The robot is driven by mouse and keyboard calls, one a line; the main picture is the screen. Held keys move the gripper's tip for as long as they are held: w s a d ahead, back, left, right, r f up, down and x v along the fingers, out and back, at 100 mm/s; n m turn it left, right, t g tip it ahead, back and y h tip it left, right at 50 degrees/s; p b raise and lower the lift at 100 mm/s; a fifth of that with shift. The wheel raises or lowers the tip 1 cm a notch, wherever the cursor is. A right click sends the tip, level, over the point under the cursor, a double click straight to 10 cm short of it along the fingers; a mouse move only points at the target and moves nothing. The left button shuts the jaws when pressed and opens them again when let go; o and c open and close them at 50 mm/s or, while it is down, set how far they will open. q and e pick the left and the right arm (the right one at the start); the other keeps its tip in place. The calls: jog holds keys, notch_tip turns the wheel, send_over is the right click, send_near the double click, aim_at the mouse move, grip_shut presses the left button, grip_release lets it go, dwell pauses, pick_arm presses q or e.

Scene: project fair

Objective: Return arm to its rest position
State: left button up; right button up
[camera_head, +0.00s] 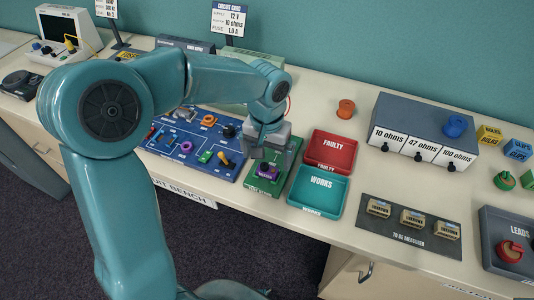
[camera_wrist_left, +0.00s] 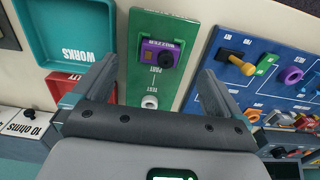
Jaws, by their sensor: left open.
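My left arm comes in from the left in the head view, bent at the elbow, and reaches over the bench. My left gripper (camera_head: 268,152) is open and empty above the green test board (camera_head: 263,187). A purple buzzer (camera_head: 267,171) sits on the board. In the left wrist view the buzzer (camera_wrist_left: 155,47) lies on the green test board (camera_wrist_left: 152,82), seen between the two open fingers and apart from them. A white round part sits by the word TEST. My right gripper is in neither view.
The red FAULTY tray (camera_head: 329,150) and teal WORKS tray (camera_head: 318,190) stand right of the board. A blue circuit board (camera_head: 190,155) with several parts is at left. The resistor box (camera_head: 425,125), TO BE MEASURED mat (camera_head: 385,228) and LEADS tray (camera_head: 507,226) lie further right.

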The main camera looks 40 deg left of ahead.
pick_arm(q)
jog(key=shift+r+p, duration=1.1)
jog(key=shift+r, duration=0.55)
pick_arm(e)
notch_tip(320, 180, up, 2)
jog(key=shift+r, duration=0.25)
pick_arm(q)
jog(key=shift+s+f, duration=0.1)
